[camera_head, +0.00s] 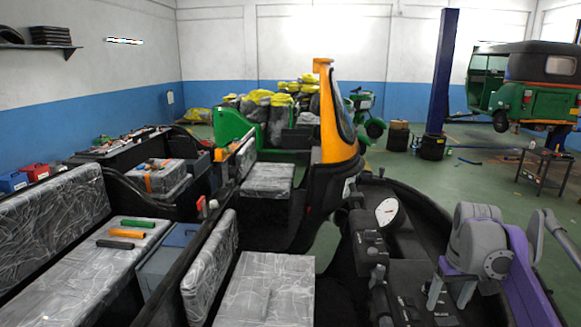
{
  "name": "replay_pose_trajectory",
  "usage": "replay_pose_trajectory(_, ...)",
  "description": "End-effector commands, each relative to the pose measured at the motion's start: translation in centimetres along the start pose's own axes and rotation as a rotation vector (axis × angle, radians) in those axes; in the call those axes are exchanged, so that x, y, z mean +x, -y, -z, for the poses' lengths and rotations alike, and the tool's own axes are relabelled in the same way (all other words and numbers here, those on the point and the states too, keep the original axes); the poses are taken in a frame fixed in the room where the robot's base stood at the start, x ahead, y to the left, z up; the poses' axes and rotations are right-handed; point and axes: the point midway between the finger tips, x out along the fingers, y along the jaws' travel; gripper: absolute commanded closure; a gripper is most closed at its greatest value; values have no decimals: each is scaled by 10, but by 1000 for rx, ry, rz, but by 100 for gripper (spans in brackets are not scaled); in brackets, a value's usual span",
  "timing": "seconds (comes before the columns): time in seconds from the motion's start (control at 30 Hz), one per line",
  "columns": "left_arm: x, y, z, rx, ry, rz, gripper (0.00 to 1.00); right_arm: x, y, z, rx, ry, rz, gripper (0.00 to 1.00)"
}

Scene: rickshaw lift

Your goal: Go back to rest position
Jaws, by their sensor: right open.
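My right arm, grey with a purple link, stands at the right of the head view. My right gripper (450,295) points down with its two grey fingers apart. It is open and nothing shows between the fingers. It is over the dark interior by the vehicle's dashboard (370,240); whether the fingertips touch anything there, I cannot tell. My left arm and left gripper are not in view.
Wrapped seats (265,285) fill the foreground. Green, orange and black handles lie on the left seat (50,270). A blue lift post (442,70), a raised green rickshaw (530,85) and a small cart (545,170) stand behind. Green floor (440,185) is open at right.

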Motion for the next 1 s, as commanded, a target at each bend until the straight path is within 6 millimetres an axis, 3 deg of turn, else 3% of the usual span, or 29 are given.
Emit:
replay_pose_trajectory(0.27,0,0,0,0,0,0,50,19,85,-78,-31,-154,-9,25)
replay_pose_trajectory(0.5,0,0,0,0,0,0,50,66,142,-166,-52,-301,13,25)
replay_pose_trajectory(0.73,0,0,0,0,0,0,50,112,168,-227,-62,-399,45,25)
replay_pose_trajectory(1.0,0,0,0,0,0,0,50,125,173,-240,-62,-423,55,25)
